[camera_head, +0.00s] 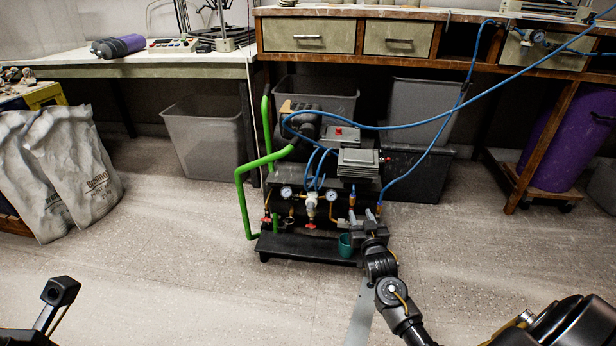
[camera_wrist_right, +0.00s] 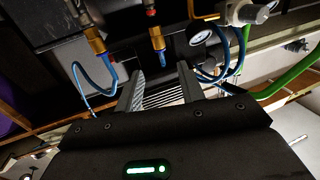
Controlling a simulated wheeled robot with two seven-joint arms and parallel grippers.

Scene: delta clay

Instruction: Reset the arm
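My right arm reaches in from the lower right of the head view. Its gripper (camera_head: 368,228) is in front of the lower right part of a black compressor unit (camera_head: 300,190). In the right wrist view, the two fingers of my right gripper (camera_wrist_right: 160,82) stand apart with nothing held between them. Brass fittings with blue ends (camera_wrist_right: 157,42) hang just beyond the fingertips. Part of my left arm shows at the lower left of the head view, but I see no left gripper fingers.
A green pipe (camera_head: 242,195), gauges and blue hoses (camera_head: 430,122) surround the compressor. A teal cup (camera_head: 345,245) is beside my right gripper. Grey bins (camera_head: 207,140) and a purple barrel (camera_head: 570,140) stand under the benches. Sacks (camera_head: 75,165) are at left. The front floor is clear.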

